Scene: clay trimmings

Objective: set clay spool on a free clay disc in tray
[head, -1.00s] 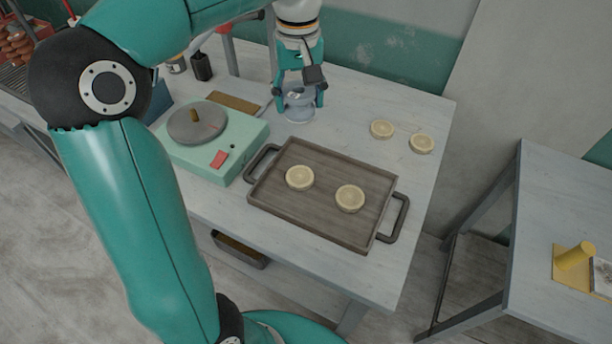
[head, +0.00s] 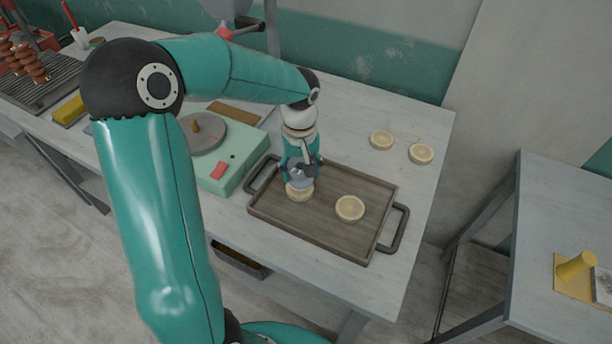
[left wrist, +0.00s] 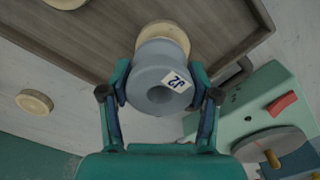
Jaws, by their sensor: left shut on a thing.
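The clay spool (head: 301,183) is grey-blue and shows its hollow end and a white label in the left wrist view (left wrist: 158,94). My left gripper (head: 302,172) is shut on it, with one finger on each side. The spool is upright over the left clay disc (head: 298,195) in the tray (head: 330,228); I cannot tell whether it touches. This disc is partly hidden by the spool and also shows in the left wrist view (left wrist: 168,34). The other clay disc in the tray (head: 349,208) is bare. My right gripper is not in view.
Two more pale discs (head: 381,140) (head: 421,153) lie on the table beyond the tray. A green wheel machine (head: 226,174) stands left of the tray. The tray has raised dark handles (head: 402,221). A second table (head: 560,220) stands at the right.

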